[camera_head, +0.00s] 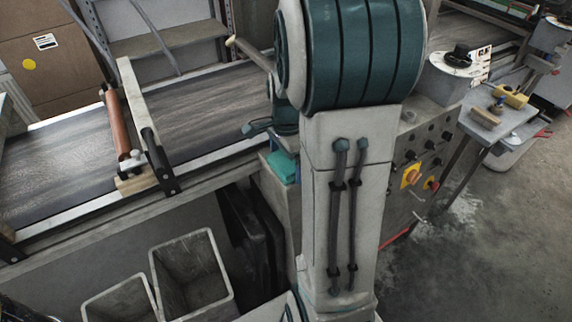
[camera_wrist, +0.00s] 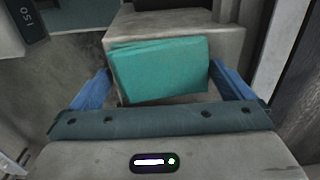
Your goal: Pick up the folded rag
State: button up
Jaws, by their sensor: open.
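The folded rag (camera_wrist: 160,72) is a flat teal square. In the wrist view it lies on top of a grey block-like stand (camera_wrist: 185,22). In the head view a teal patch of the rag (camera_head: 283,168) shows beside the conveyor, partly hidden by my arm. My gripper (camera_wrist: 159,68) is open, with one blue finger on the left and one on the right of the rag. The rag appears between the fingers in the picture; I cannot tell whether they touch it.
The conveyor (camera_head: 215,98) runs along the left behind the stand, with a roller (camera_head: 115,122) across it. Open grey bins (camera_head: 190,270) stand below. A control panel (camera_head: 420,165) and a small table (camera_head: 505,118) with brushes are at right. Open floor (camera_head: 500,230) lies at lower right.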

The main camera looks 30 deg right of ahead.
aim_at(287, 161)
jog(key=c, duration=0.7)
jog(key=shift+r, duration=0.15)
notch_tip(287, 161, up, 10)
jog(key=shift+o, duration=0.4)
